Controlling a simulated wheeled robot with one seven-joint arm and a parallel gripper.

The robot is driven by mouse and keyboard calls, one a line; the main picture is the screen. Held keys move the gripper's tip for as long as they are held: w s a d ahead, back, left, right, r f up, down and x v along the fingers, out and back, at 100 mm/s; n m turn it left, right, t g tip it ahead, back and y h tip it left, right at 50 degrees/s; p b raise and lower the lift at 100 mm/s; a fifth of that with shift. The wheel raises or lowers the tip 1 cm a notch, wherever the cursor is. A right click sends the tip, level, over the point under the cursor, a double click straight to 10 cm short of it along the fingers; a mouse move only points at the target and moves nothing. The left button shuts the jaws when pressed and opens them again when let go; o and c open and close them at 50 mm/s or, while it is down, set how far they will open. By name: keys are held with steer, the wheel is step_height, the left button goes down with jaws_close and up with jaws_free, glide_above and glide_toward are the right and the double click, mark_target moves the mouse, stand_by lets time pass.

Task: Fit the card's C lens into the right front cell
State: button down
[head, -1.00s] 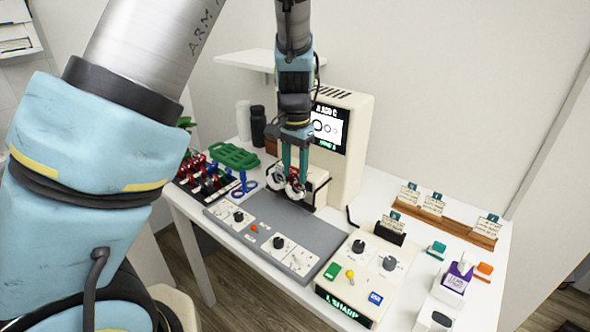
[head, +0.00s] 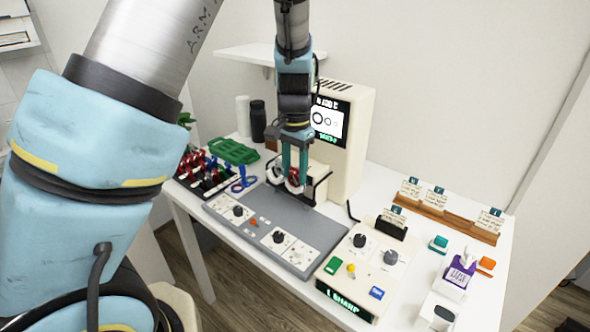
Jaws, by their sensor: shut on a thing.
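My gripper (head: 293,180) points down at the back of the grey board (head: 262,218), in front of the cream test unit (head: 352,150). It is shut on a red-rimmed lens (head: 294,175). The lens is at the trial frame (head: 318,186), whose white and black parts show beside and behind the fingers. The fingers hide most of the frame's cells, so I cannot tell whether the lens sits in one. A card (head: 395,214) stands in a black holder on the cream control box; its writing is too small to read.
A rack of red, black and blue-handled lenses (head: 208,170) and a green tray (head: 234,151) are at the left. A wooden rail with cards (head: 450,214) and a purple-and-white box (head: 459,272) are at the right. A shelf (head: 246,54) hangs behind my arm.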

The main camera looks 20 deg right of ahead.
steer(key=shift+f, duration=0.3)
steer(key=shift+c, duration=1.6)
jaws_free()
steer(key=shift+r, duration=0.1)
step_height(320, 180, up, 11)
steer(key=shift+f+b, duration=0.2)
steer(key=shift+b, duration=0.9)
steer(key=w+a+f+n, duration=0.1)
steer(key=a+f+n, duration=0.15)
steer(key=a, duration=0.65)
steer(key=w+a+f+n, duration=0.1)
steer(key=a+n, duration=0.2)
steer(key=a, duration=0.6)
steer(key=s+a+f+n+t, duration=0.1)
steer(key=s+a+n, duration=0.4)
steer(key=a, duration=0.7)
steer(key=shift+s+a+f+t, duration=0.25)
steer(key=shift+s+f+t, duration=0.05)
steer(key=shift+s+f, duration=0.3)
